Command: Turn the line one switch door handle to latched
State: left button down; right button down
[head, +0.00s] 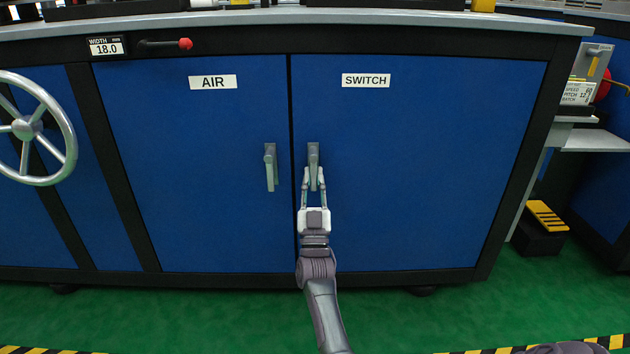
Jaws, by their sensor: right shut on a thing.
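The switch door (420,160) is a blue panel with a white SWITCH label (366,80), and it looks closed. Its grey lever handle (313,156) is at the door's left edge and hangs about straight down. My right gripper (313,182) reaches up from below and is shut on the lower part of this handle, its fingers on either side, partly hiding it. My left gripper is not in view.
The AIR door (190,150) on the left has a similar handle (270,167), hanging down close to my right gripper. A handwheel (28,128) stands at the left edge. A red-knobbed lever (185,43) and a grey worktop edge (450,18) are above. Green floor (200,310) lies in front.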

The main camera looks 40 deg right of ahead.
dwell(0.4)
jog(key=c, duration=1.1)
grip_release()
jog(key=v, duration=0.7)
jog(key=shift+s+a+f, duration=0.1)
jog(key=shift+a+f, duration=0.1)
jog(key=shift+f, duration=0.05)
